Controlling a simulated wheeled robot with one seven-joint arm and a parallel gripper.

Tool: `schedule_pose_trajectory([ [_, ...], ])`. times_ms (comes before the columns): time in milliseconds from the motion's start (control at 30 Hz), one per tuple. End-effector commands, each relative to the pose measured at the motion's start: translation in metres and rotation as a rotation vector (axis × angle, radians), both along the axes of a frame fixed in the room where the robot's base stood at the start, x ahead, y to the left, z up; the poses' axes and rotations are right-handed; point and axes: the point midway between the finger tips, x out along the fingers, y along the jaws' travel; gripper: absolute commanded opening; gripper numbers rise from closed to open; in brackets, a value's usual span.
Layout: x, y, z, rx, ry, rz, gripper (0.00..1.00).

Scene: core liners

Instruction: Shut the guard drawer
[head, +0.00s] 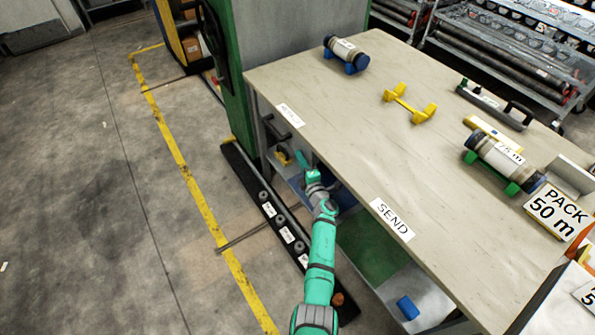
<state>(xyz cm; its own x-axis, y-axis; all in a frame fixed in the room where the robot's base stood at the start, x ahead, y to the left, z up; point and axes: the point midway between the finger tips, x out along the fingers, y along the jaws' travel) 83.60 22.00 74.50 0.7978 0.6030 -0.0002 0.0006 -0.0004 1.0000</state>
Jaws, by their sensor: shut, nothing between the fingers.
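My teal arm reaches up from the bottom of the head view to the left edge of the workbench (330,105). My gripper (302,160) is shut and empty, beside the open space under the bench. A dark grey bar like a handle (288,115) shows just beyond it, under the bench edge, with a gap between them in the picture. I cannot tell for sure which part is the guard drawer, or how far it stands out. My arm and the bench top hide part of the space below.
A green machine column (232,75) stands beyond my gripper. A long black rail (262,200) with labels lies on the floor left of my arm. Core liners (346,52) and a yellow cradle (408,102) are on the bench. Floor left of the yellow line is clear.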

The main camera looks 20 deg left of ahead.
Motion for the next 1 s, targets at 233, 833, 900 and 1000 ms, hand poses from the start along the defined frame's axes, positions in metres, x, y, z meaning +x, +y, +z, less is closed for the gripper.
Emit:
schedule_pose_trajectory([
  [233,-0.027,0.013,-0.002,-0.003,-0.001,0.006,0.00],
  [833,-0.098,-0.023,-0.001,-0.001,-0.001,0.028,0.00],
  [900,-0.099,-0.029,-0.002,-0.001,0.000,0.022,0.00],
  [1000,-0.099,-0.035,-0.002,-0.002,0.000,0.016,0.00],
])
